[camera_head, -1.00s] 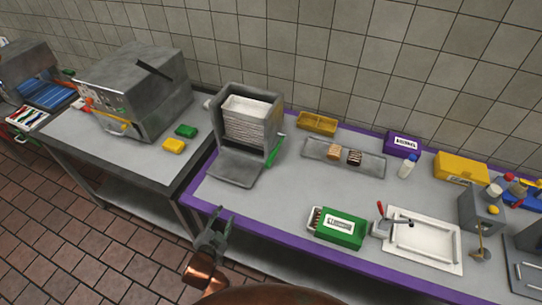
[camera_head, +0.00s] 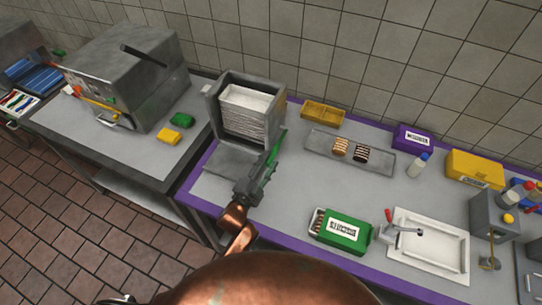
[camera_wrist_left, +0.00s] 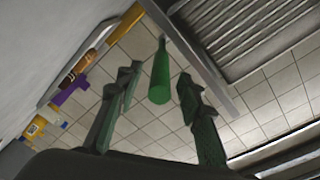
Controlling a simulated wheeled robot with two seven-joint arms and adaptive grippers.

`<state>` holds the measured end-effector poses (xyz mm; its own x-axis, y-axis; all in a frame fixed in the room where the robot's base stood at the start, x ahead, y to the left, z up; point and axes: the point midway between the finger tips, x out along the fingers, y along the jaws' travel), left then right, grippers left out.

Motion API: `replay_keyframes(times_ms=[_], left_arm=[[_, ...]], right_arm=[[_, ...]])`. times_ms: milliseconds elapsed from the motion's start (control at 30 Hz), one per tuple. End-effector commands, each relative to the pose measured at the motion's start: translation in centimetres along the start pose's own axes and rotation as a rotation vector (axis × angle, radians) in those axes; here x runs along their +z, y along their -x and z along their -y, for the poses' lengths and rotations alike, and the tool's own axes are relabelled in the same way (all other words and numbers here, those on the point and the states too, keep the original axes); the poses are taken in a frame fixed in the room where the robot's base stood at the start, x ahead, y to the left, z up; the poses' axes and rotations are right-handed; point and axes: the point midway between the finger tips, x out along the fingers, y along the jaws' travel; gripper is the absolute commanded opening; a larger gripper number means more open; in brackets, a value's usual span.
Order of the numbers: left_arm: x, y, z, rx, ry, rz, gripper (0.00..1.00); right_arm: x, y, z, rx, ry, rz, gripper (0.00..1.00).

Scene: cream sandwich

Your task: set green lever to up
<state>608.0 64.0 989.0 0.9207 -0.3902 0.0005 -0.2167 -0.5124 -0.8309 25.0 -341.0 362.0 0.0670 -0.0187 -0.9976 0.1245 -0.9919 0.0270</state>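The green lever (camera_head: 278,146) is on the right side of the grey dispenser (camera_head: 212,108), which holds a white stack. It runs slantwise, its near end lower in the head view and partly hidden by my left gripper. My left gripper (camera_head: 266,166) is at the lever's near end. In the left wrist view, the lever's green handle (camera_wrist_left: 159,76) shows between the two parted fingers of my left gripper (camera_wrist_left: 160,88), with gaps on both sides. The gripper is open and I see no contact. My right gripper is not in view.
A green box (camera_head: 341,232) and a white tray (camera_head: 452,247) lie on the purple-edged counter to the right. A grey tray (camera_head: 380,160) with two small items is behind them. A large grey machine (camera_head: 120,70) stands on the left table.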

Motion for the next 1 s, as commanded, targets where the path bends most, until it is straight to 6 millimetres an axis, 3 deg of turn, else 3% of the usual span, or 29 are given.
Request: replay_keyframes(times_ms=[200, 533, 1000], left_arm=[[0.1, -2.2, 0.0, -0.001, 0.001, 0.002, 0.35], [0.2, -2.5, 0.1, -0.001, 0.001, 0.004, 0.35], [0.2, -2.5, 0.1, -0.001, 0.001, 0.004, 0.02]], right_arm=[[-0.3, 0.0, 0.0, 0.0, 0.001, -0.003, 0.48], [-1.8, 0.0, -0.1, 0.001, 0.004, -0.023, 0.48], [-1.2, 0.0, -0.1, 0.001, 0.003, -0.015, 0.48]])
